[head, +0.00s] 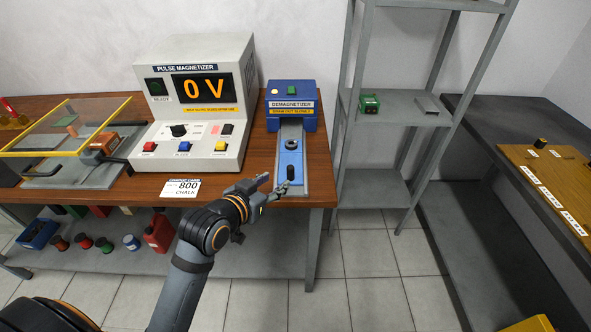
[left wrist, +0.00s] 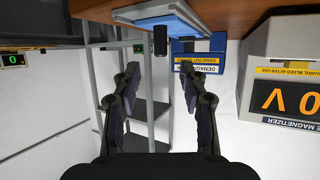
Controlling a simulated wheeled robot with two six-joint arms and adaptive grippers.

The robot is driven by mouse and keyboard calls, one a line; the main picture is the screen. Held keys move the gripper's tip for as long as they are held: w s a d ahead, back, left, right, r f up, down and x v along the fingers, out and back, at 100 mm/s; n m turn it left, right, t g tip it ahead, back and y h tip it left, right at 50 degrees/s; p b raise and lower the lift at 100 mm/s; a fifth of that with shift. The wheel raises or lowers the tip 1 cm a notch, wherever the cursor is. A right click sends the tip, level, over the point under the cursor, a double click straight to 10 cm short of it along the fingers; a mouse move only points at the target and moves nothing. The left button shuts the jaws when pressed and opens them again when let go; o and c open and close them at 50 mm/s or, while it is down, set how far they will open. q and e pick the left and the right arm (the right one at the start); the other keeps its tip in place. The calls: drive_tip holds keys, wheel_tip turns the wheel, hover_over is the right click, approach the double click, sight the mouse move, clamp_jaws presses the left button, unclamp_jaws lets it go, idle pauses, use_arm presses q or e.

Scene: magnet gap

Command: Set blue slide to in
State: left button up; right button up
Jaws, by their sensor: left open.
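The blue slide (head: 291,160) lies on a grey rail (head: 306,187) that runs from the blue demagnetizer box (head: 292,112) toward the table's front edge. A dark ring (head: 291,144) sits on the slide, with a black upright knob (head: 290,172) nearer the front. Most of the slide is outside the box. My left gripper (head: 274,184) is open and empty, just in front and left of the knob. In the upside-down left wrist view, the knob (left wrist: 160,40) appears beyond and between the spread fingertips (left wrist: 159,70), apparently not touched. My right gripper is out of view.
The pulse magnetizer (head: 203,110), reading 0 V, stands left of the rail. A grey shelf rack (head: 395,108) stands close on the right.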

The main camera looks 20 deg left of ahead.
sight(289, 173)
use_arm(q)
drive_tip(key=x, duration=1)
drive_tip(key=shift+w+f+b, duration=0.2)
drive_tip(key=shift+b, duration=0.1)
drive_tip(key=shift+c, duration=0.5)
clamp_jaws()
